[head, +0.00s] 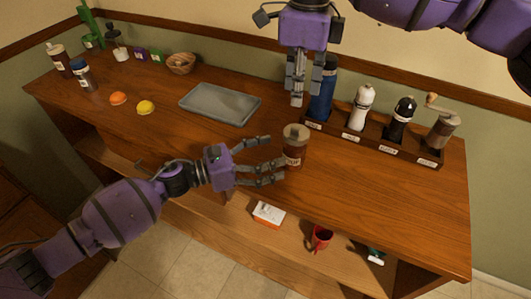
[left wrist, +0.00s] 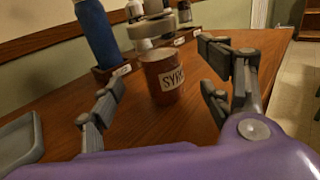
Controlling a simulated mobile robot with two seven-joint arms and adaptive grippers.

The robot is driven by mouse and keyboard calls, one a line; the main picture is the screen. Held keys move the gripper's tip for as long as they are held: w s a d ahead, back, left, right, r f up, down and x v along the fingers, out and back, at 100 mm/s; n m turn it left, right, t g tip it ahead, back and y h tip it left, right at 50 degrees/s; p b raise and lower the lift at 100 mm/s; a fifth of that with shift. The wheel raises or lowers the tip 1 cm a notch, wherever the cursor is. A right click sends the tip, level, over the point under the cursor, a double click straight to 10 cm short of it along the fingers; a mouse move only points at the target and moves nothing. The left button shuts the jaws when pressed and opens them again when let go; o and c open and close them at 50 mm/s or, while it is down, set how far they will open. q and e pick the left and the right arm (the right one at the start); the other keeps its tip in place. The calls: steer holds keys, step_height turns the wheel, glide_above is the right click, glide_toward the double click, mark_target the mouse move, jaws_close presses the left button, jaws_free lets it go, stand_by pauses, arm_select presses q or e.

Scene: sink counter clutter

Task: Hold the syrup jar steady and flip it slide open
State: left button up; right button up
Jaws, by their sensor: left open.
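The syrup jar (head: 294,152) stands upright on the wooden counter, brown-red with a pale top. In the left wrist view the jar is between and beyond the fingertips, with no clear contact. My right gripper (head: 297,100) points down above and behind the jar, fingers together and apparently empty.
A rack (head: 370,145) behind and right holds a blue bottle (head: 323,92), a white shaker (head: 359,108), a black shaker (head: 403,118) and a grinder (head: 440,125). A grey tray (head: 220,103) lies left of the jar. The counter right of the jar is clear.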

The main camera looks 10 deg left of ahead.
mark_target(295, 147)
arm_select(q)
steer(key=x, duration=0.7)
steer(key=shift+w+d, duration=0.1)
